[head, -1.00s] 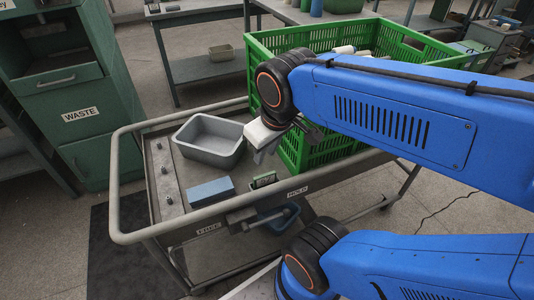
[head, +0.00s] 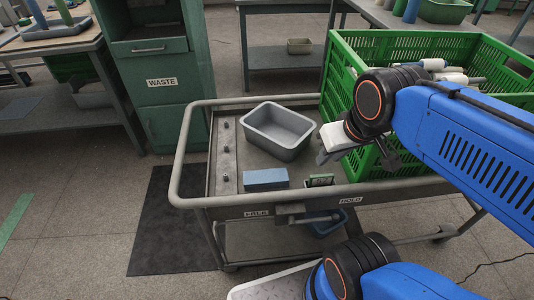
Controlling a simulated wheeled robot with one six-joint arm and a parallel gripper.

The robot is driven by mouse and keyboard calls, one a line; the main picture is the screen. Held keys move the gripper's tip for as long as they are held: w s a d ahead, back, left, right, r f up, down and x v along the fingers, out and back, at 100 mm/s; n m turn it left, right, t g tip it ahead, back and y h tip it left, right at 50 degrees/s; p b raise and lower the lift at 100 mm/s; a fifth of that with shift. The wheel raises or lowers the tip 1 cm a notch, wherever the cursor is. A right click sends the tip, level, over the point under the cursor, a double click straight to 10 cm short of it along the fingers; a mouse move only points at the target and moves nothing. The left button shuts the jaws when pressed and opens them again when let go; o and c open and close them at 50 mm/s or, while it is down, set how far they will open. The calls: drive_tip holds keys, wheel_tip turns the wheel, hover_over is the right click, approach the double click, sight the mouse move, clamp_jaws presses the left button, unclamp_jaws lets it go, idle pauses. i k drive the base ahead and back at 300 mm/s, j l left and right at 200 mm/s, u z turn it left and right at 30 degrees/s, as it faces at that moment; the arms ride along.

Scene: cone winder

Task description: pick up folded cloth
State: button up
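A flat blue block-shaped item (head: 266,179) lies on the cart's top near its front edge; it may be the folded cloth, but its material is too small to tell. Nothing else in view looks clearly like a folded cloth. My gripper (head: 325,157) hangs over the cart, right of the grey tub and above and to the right of the blue item, apart from it. Its fingers are partly hidden by its white body, and their gap does not show. I see nothing held in it.
The cart (head: 190,150) has a raised tube rail around its top. On it stand an empty grey tub (head: 278,131), a small dark device (head: 320,180) and a green crate (head: 345,75) with several cones. A green waste cabinet (head: 160,105) stands behind left.

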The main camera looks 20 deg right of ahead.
sight(278, 178)
drive_tip(key=k+j, duration=0.2)
drive_tip(key=j, duration=0.15)
drive_tip(key=k+j+u, duration=0.1)
drive_tip(key=k+j, duration=0.15)
drive_tip(key=j, duration=0.15)
drive_tip(key=k+j, duration=0.2)
drive_tip(key=j, duration=0.15)
drive_tip(key=u, duration=0.05)
